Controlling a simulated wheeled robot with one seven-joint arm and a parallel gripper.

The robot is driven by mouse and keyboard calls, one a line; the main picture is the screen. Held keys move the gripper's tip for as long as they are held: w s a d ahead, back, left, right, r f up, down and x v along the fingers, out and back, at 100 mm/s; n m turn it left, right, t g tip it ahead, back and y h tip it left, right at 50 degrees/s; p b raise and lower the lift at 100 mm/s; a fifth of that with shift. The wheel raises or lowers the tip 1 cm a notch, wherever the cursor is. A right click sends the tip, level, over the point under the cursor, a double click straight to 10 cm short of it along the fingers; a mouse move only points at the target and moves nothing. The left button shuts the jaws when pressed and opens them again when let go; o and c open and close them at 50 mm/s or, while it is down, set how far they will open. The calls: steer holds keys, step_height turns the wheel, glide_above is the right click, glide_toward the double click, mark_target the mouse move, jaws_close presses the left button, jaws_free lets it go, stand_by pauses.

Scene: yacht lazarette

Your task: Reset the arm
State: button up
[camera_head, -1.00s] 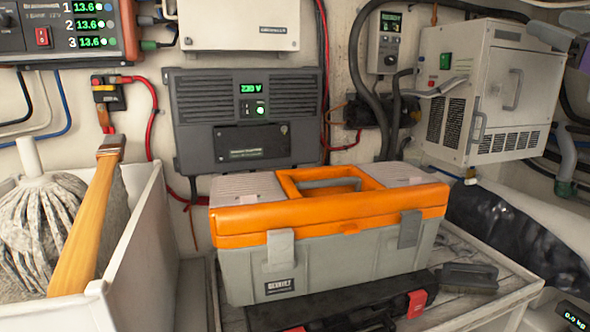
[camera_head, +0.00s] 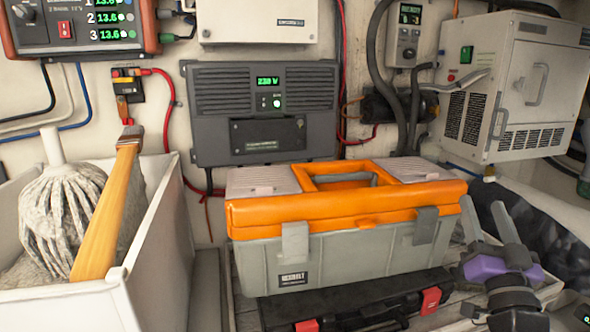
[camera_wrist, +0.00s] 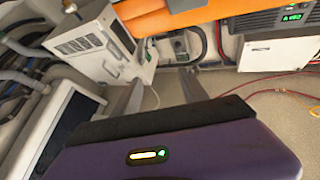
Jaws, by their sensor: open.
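My gripper (camera_head: 483,204) is at the lower right in the head view, to the right of the toolbox. Its two grey fingers point up and stand apart with nothing between them. The purple wrist body is below them. In the wrist view the fingers (camera_wrist: 160,92) are also spread and empty, above the purple housing with a small lit indicator. The orange and grey toolbox (camera_head: 345,222) is shut. Part of its orange side shows at the top of the wrist view (camera_wrist: 180,14).
A black case (camera_head: 350,301) with red latches lies before the toolbox. A white bin (camera_head: 155,250) with a mop (camera_head: 62,215) and wooden handle (camera_head: 105,215) stands left. A grey inverter (camera_head: 265,112), white cabinet (camera_head: 515,85) and cables line the wall.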

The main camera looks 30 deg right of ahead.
steer(key=s+a+f+n+y, duration=0.3)
steer(key=s+a+f+y, duration=0.3)
steer(key=a+f, duration=0.6)
steer(key=s+a+f+n+y, duration=0.35)
steer(key=s+a+f, duration=0.4)
steer(key=a, duration=0.85)
steer(key=s+a+f+n+g+y, duration=0.3)
steer(key=s+a+f+y, duration=0.2)
steer(key=s, duration=0.4)
steer(key=shift+s+a+f+g, duration=0.3)
steer(key=shift+s+a+f, duration=0.1)
steer(key=shift+a+f, duration=0.4)
